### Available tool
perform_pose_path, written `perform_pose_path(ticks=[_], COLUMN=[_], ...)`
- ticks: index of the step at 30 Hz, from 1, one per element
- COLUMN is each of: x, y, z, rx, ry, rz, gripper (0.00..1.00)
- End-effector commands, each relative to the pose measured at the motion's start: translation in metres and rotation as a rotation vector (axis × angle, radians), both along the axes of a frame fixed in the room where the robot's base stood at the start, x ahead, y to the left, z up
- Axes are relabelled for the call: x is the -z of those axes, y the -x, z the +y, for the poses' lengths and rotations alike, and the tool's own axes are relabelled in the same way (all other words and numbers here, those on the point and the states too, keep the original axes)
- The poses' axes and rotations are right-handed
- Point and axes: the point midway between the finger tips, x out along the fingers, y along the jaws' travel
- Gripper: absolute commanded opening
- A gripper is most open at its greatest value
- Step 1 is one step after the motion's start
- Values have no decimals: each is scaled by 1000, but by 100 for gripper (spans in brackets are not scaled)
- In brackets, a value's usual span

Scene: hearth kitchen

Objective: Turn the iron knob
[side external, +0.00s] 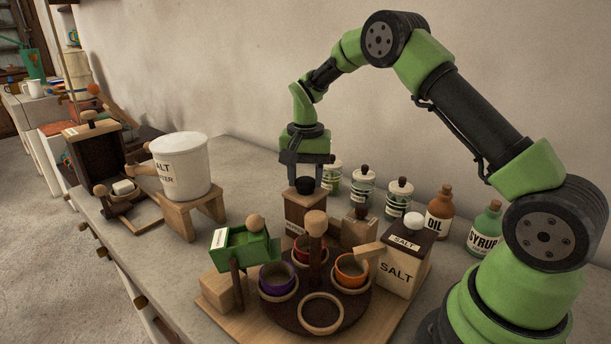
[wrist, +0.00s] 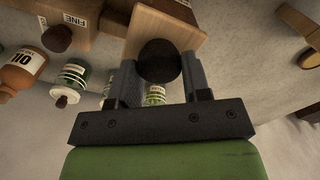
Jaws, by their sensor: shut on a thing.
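The iron knob (side external: 305,186) is a dark round knob on top of a wooden box (side external: 303,212) behind the turntable. In the wrist view the dark knob (wrist: 159,62) sits between my two grey fingers. My gripper (side external: 304,181) points straight down over the box, with its fingers on either side of the knob. It also shows in the wrist view (wrist: 160,78), shut on the knob. The label on the box front is partly hidden by the wooden post in front.
A round turntable (side external: 284,318) with a wooden post and coloured bowls stands in front. A salt box (side external: 399,266) is at its right. Several jars, an oil bottle (side external: 439,214) and a syrup bottle (side external: 485,229) line the wall. A white salt bucket (side external: 181,168) stands left on a wooden stand.

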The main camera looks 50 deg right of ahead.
Motion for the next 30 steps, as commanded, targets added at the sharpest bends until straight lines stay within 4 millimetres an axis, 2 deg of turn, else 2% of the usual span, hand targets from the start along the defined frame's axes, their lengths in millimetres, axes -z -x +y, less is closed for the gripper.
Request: perform_pose_path(ticks=[8,9,12,20,23,30], x=[-3,-3,-2,-1,-8,-52], y=[-1,-1,-1,-1,-1,-1], z=[-1,-1,-1,0,0,-1], rx=[-1,-1,-1,-1,-2,-1], ry=[3,3,3,1,2,3], rz=[-8,-8,-7,-3,-4,-10], gripper=[20,51,69,69,69,69])
